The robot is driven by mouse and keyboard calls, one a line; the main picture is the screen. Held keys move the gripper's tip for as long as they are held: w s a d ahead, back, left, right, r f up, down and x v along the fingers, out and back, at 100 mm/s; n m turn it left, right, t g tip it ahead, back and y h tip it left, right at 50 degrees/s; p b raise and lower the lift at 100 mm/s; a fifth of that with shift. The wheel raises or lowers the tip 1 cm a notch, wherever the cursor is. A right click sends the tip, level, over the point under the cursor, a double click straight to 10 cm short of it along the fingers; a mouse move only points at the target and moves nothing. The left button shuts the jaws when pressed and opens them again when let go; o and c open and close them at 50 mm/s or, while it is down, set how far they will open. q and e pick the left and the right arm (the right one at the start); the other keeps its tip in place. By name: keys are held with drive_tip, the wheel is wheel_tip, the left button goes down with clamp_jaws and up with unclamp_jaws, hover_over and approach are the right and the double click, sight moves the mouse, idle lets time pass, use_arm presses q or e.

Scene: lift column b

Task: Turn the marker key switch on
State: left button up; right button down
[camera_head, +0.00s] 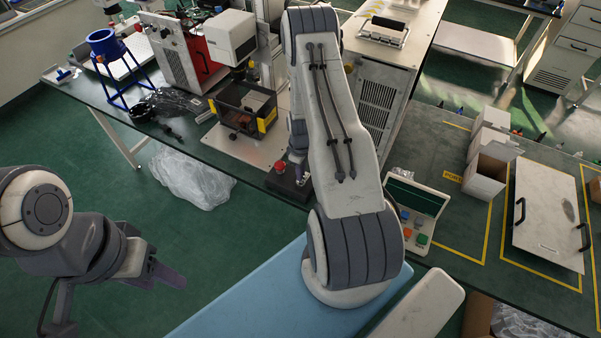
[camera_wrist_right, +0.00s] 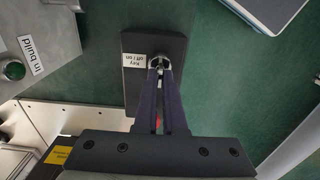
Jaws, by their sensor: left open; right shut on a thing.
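The marker key switch is a small round metal lock (camera_wrist_right: 160,61) on a dark box (camera_wrist_right: 133,88), beside a white label reading "Key off / on". In the right wrist view, my right gripper (camera_wrist_right: 161,74) has its two dark fingers closed together on the key at the lock. In the head view, the dark box (camera_head: 288,188) sits at the bench's front edge with a red button on it, and my right gripper (camera_head: 299,168) is over it, partly hidden by my arm. The key's angle is hidden by the fingers. My left gripper (camera_head: 172,278) is open and empty over the floor at the left.
A black bin with yellow corners (camera_head: 243,108) and a marking machine (camera_head: 231,37) stand behind the switch. A button panel (camera_head: 414,222) lies to the right of my right arm. A blue-topped surface (camera_head: 262,299) is in front. Green floor lies left.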

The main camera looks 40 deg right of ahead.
drive_tip(key=shift+f+m+b, duration=0.1)
drive_tip(key=shift+m+b, duration=0.55)
drive_tip(key=shift+m, duration=0.15)
drive_tip(key=m+b, duration=0.2)
drive_tip(key=m, duration=0.1)
drive_tip(key=m+b, duration=0.1)
drive_tip(key=m, duration=0.3)
drive_tip(key=shift+m+b, duration=0.75)
drive_tip(key=shift+m, duration=0.85)
drive_tip(key=c, duration=1)
unclamp_jaws()
